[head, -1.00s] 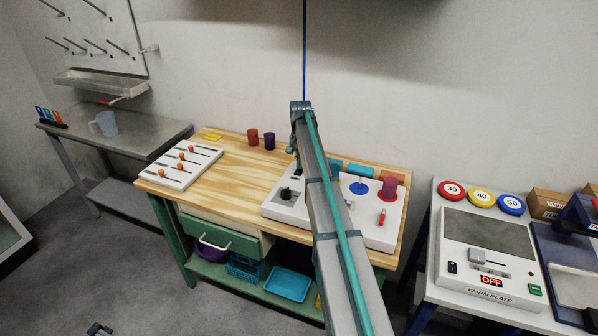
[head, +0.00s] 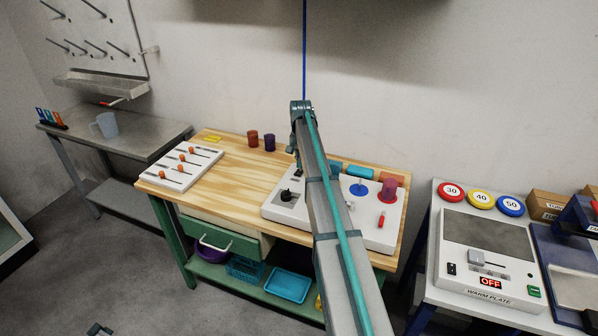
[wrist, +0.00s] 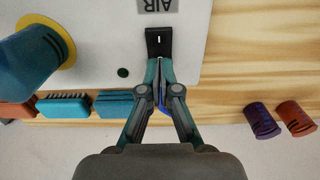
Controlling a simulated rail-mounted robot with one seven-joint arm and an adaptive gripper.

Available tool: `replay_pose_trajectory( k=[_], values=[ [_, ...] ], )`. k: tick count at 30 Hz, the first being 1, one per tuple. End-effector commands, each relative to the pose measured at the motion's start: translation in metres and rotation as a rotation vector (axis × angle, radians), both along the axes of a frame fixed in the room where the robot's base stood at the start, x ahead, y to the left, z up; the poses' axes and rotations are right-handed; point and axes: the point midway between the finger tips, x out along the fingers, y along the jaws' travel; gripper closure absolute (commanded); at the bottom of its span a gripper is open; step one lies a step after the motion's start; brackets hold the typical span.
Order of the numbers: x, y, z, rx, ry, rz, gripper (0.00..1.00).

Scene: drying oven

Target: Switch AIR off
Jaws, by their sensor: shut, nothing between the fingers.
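The AIR label (wrist: 157,5) is on a white panel, cut by the top edge of the wrist view. Below it is a black rocker switch (wrist: 159,42) with a white mark. My gripper (wrist: 160,66) is shut and empty, its fingertips at the lower edge of this switch in the picture; I cannot tell whether they touch it. A small dark green dot (wrist: 122,72) is beside the switch. In the head view the white panel (head: 345,222) is on the right of the wooden bench, and my arm hides its middle, including most of the switch area.
The panel also carries a black knob (head: 287,195), a red switch (head: 381,219) and a blue disc (head: 359,189). A blue cylinder (wrist: 30,58) stands close in the wrist view. Purple (wrist: 262,121) and orange-red (wrist: 296,117) cups are on the bench. The bench middle (head: 235,185) is clear.

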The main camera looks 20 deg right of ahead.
Motion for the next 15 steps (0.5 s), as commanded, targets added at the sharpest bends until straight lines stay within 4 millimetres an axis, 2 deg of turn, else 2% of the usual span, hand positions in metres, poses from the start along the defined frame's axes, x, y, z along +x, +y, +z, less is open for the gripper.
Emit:
replay_pose_trajectory(
  k=[15],
  values=[
    [0.000, 0.000, 0.040, 0.000, 0.000, 0.000, 1.00]
  ],
)
